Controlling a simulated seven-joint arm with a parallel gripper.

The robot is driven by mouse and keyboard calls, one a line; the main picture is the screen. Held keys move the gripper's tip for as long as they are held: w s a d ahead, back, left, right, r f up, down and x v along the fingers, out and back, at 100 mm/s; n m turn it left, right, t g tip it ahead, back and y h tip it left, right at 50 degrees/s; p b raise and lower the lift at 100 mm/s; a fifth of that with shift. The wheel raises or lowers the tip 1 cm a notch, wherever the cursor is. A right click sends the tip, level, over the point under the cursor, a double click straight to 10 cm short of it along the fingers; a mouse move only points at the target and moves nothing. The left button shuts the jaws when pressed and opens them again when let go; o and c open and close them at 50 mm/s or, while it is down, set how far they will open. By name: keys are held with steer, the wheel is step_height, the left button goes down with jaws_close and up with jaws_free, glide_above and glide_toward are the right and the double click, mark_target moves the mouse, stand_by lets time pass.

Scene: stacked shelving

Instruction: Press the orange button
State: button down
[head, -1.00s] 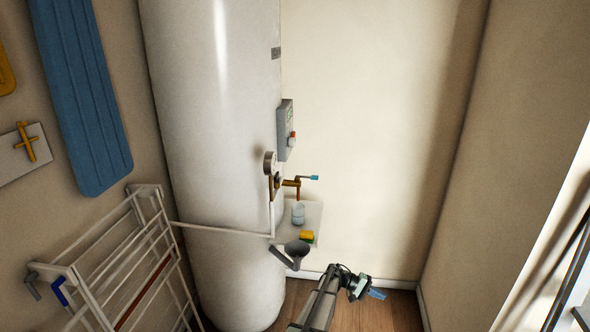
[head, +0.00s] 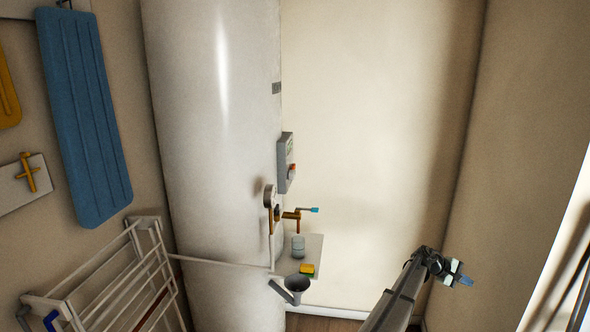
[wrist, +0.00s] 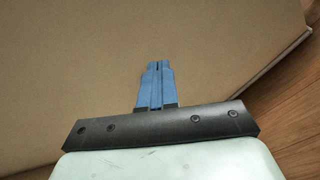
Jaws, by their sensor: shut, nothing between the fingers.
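The orange button (head: 292,171) is a small orange-red spot on the front of a grey control box (head: 285,152), which is fixed to the side of the tall white tank (head: 210,150). My gripper (head: 467,282) is at the lower right in the head view, well to the right of the box and lower in the picture, apart from it. Its blue fingers (wrist: 158,66) are closed together and empty in the wrist view.
Below the box are a round gauge (head: 269,196), a brass tap with a blue handle (head: 293,214), and a small shelf (head: 314,247) with a glass jar (head: 298,246) and a yellow sponge (head: 307,269). A grey funnel (head: 295,286) hangs below. A drying rack (head: 105,270) stands left.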

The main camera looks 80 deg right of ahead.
mark_target(294, 167)
steer(key=w+d+r+m+t+h, duration=0.1)
steer(key=w+d+r+m+t, duration=0.25)
steer(key=w+d, duration=0.45)
steer(key=w+d+r+m+t+h, duration=0.2)
steer(key=w+d+t, duration=0.2)
steer(key=w+d, duration=0.4)
steer(key=w+d+r+m+t+h, duration=0.1)
steer(key=w+d+r+m+t, duration=0.2)
steer(key=w+d, duration=0.5)
steer(key=w+d+r+m+t, duration=0.1)
steer(key=w+d+r+t, duration=0.1)
steer(key=w+r, duration=0.4)
steer(key=w+d+r+m+t+h, duration=0.1)
steer(key=w+r+t, duration=0.4)
steer(key=w, duration=0.8)
steer(key=w+d+r+m+t, duration=0.2)
steer(key=w+d+r+t, duration=0.2)
steer(key=w+r, duration=0.4)
steer(key=w, duration=0.2)
steer(key=shift+w+d+r+m, duration=0.2)
steer(key=shift+w+r+m, duration=0.1)
steer(key=shift+m, duration=0.05)
steer(key=shift+w, duration=0.1)
steer(key=w, duration=0.8)
steer(key=shift+w, duration=0.3)
steer(key=shift+w, duration=0.1)
steer(key=shift+w, duration=0.3)
